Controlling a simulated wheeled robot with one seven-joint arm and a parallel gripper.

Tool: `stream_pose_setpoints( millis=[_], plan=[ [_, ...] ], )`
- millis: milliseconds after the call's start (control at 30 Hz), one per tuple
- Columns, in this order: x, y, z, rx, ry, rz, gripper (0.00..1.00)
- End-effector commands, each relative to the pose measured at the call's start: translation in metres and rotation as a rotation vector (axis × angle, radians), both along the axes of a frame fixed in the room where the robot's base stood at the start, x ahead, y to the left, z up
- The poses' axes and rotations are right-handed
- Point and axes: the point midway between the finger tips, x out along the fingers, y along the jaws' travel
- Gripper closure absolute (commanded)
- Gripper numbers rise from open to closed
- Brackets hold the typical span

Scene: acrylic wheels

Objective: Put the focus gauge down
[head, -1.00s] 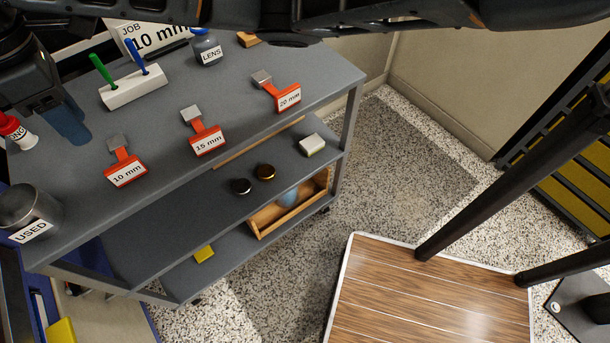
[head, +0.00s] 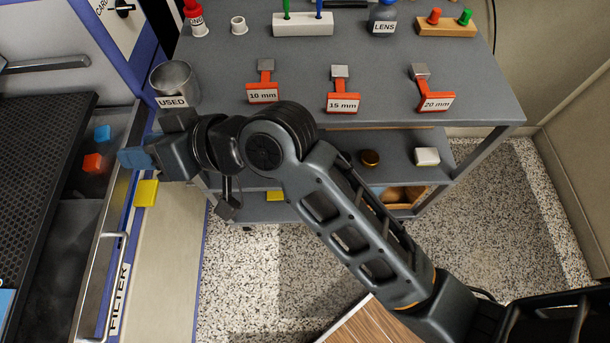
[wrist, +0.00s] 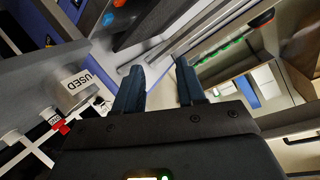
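Three orange-red focus gauges with metal blocks lie on the grey cart top (head: 300,80): the 10 mm gauge (head: 262,92), the 15 mm gauge (head: 341,102) and the 20 mm gauge (head: 436,102). They lie apart in a row near the front edge. My gripper (head: 130,158) is left of the cart, below the USED cup (head: 174,85) in the picture and away from the gauges. In the wrist view its two dark blue fingers (wrist: 161,75) are apart with nothing between them. No gauge shows clearly in the wrist view.
An open FILTER drawer (head: 118,295) with orange and blue blocks is at the left, close to my gripper. A yellow block (head: 146,193) sits by its edge. White, LENS-labelled and wooden holders stand at the cart's back. The floor beyond the cart is clear.

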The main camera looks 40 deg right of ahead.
Motion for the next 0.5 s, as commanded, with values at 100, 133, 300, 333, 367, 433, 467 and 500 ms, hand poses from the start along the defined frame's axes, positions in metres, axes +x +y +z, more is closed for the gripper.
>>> stream_pose_setpoints(
  millis=[100, 133, 300, 333, 367, 433, 467, 500],
  plan=[
    [-0.029, -0.012, -0.019, 0.053, 0.006, -0.127, 0.60],
    [-0.037, -0.017, -0.023, 0.060, 0.005, -0.158, 0.60],
    [-0.086, -0.049, -0.047, 0.062, 0.000, -0.330, 0.60],
    [-0.095, -0.056, -0.050, 0.056, -0.003, -0.359, 0.60],
    [-0.105, -0.063, -0.054, 0.048, -0.005, -0.385, 0.60],
    [-0.130, -0.080, -0.061, 0.022, -0.011, -0.445, 0.60],
    [-0.141, -0.087, -0.063, 0.007, -0.015, -0.467, 0.60],
    [-0.156, -0.097, -0.065, -0.012, -0.023, -0.497, 0.60]
  ],
)
